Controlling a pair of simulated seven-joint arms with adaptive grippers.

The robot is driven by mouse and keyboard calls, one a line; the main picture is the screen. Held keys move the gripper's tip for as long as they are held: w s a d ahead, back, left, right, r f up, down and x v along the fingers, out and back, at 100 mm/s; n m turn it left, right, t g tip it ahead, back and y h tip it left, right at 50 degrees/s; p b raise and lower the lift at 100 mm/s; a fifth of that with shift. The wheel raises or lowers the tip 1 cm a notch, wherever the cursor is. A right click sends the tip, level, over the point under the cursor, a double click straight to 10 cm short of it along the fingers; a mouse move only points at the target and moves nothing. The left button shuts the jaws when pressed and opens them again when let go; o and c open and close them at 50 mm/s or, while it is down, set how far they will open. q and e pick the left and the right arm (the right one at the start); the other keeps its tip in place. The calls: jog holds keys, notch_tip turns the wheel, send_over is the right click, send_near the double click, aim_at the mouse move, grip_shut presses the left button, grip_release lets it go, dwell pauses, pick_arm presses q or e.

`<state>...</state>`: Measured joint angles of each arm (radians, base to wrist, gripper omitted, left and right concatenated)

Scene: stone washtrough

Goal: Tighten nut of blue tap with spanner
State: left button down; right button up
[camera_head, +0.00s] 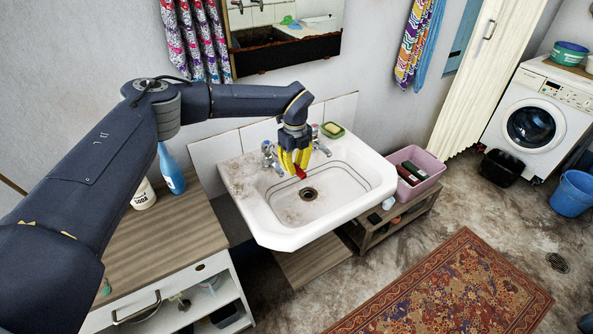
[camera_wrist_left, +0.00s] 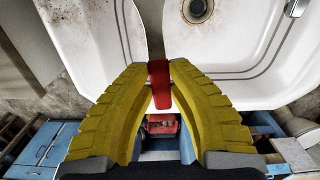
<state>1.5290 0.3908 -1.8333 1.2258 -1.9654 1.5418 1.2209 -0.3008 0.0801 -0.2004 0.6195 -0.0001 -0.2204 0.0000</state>
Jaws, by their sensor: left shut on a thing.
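My left gripper (camera_head: 296,168) is over the back of the white basin, between the two taps, fingers pointing down. Its yellow fingers are shut on a red-handled tool (camera_head: 300,173), apparently the spanner. In the left wrist view the red handle (camera_wrist_left: 160,84) is pinched between the fingertips of my left gripper (camera_wrist_left: 158,72); its working end cannot be made out. One chrome tap (camera_head: 267,152) is just left of the gripper and another (camera_head: 319,143) just right. A chrome tap spout (camera_wrist_left: 297,7) shows in the left wrist view. My right gripper is not seen.
The white basin (camera_head: 345,195) has a drain (camera_head: 308,193) and a green soap dish (camera_head: 333,129) on its back rim. A wooden-topped cabinet (camera_head: 165,235) with a blue bottle (camera_head: 171,170) stands left. A pink crate (camera_head: 414,172) stands right. The mirror (camera_head: 285,50) hangs behind.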

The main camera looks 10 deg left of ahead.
pick_arm(q)
jog(key=shift+w+d, duration=0.1)
jog(key=shift+w, duration=0.1)
jog(key=shift+f, duration=0.15)
dwell(0.3)
jog(key=w+a+f, duration=0.4)
jog(key=a, duration=0.1)
jog(key=shift+f, duration=0.35)
dwell(1.4)
jog(key=shift+w+a, duration=0.15)
jog(key=shift+a, duration=0.05)
jog(key=shift+a, duration=0.1)
dwell(0.5)
